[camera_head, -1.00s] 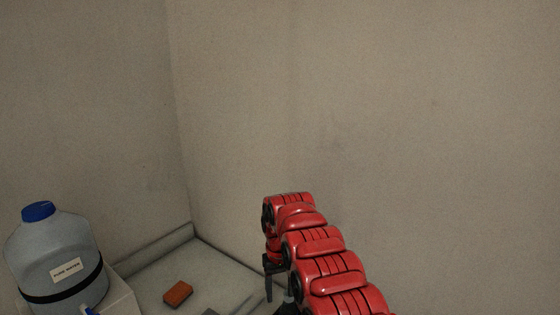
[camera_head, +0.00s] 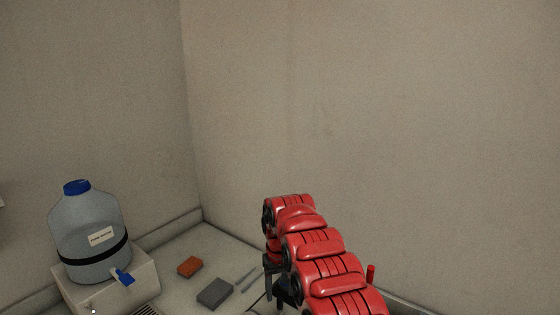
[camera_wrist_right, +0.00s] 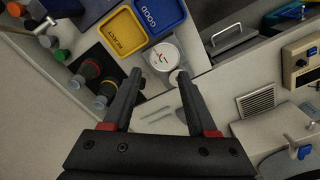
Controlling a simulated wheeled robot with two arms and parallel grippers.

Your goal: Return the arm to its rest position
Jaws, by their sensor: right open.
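My right arm, red, reaches in from the bottom right of the head view. Its gripper (camera_head: 277,282) is dark and partly hidden behind the arm, above the counter. In the right wrist view the gripper (camera_wrist_right: 161,82) has its two dark fingers spread apart, with nothing held between them. My left gripper shows in neither view.
A water jug (camera_head: 90,240) with a blue cap stands on a white block (camera_head: 140,285). An orange block (camera_head: 189,266) and a grey block (camera_head: 214,292) lie on the counter. The wrist view shows a yellow reject tray (camera_wrist_right: 121,33), a blue good tray (camera_wrist_right: 160,14) and dark-bodied bottles (camera_wrist_right: 88,70).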

